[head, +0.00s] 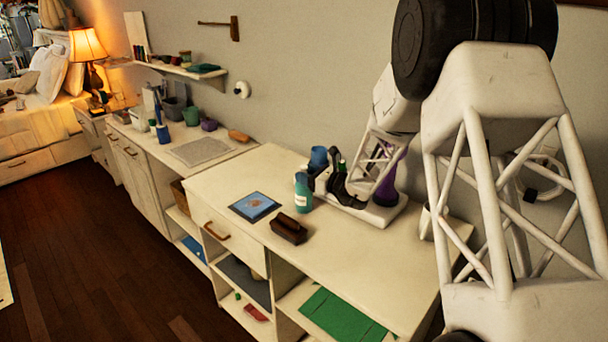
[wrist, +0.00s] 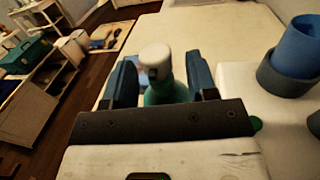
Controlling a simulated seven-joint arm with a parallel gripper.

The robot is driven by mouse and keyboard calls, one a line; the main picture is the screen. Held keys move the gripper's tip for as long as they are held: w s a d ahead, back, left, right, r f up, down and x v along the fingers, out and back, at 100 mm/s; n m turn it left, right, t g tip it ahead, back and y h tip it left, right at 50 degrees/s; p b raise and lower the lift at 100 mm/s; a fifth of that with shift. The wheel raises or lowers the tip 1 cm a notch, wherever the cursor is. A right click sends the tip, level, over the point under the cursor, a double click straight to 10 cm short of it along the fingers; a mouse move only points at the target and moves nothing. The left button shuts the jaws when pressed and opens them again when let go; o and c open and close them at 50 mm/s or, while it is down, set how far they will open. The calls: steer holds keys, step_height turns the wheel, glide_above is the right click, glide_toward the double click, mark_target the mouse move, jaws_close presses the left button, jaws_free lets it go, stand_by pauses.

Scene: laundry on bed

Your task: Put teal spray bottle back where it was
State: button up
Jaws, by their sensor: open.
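The teal spray bottle (head: 303,194) stands upright on the white counter, at the front left end of a white tray (head: 385,214). Its white top (wrist: 154,58) and part of its teal body show in the wrist view. My gripper (wrist: 160,70) is open, with one blue finger on each side of the bottle. In the head view my gripper (head: 325,182) is low over the tray, right beside the bottle. I cannot tell whether a finger touches the bottle. Its lower part is hidden in the wrist view.
A blue cup (head: 318,157) stands just behind the bottle, and a purple bottle (head: 387,182) stands on the tray behind my arm. The counter's front right is clear.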

steer(key=v, duration=1.1)
stand_by(0.5)
steer(key=s+a+r+n+g+h, duration=0.1)
steer(key=s+a+r+n+g, duration=0.2)
steer(key=s, duration=0.5)
steer(key=s+a+r+n+g+h, duration=0.1)
steer(key=s+r+n+g+h, duration=0.2)
steer(key=s+n, duration=0.4)
steer(key=s+a+r+n+g, duration=0.3)
steer(key=s+r, duration=0.1)
steer(key=s, duration=0.5)
steer(key=s+d+r+n+h, duration=0.1)
steer(key=s+d+n+h, duration=0.2)
steer(key=s, duration=0.5)
steer(key=s+d+r+n+h, duration=0.1)
steer(key=s+d+n+h, duration=0.2)
steer(key=s, duration=0.5)
steer(key=s+d+r+n+t+h, duration=0.1)
steer(key=s+d+n+h, duration=0.2)
steer(key=s+n, duration=0.3)
steer(key=shift+s+d+h, duration=0.4)
steer(key=shift+s+h, duration=0.5)
steer(key=shift+s, duration=0.2)
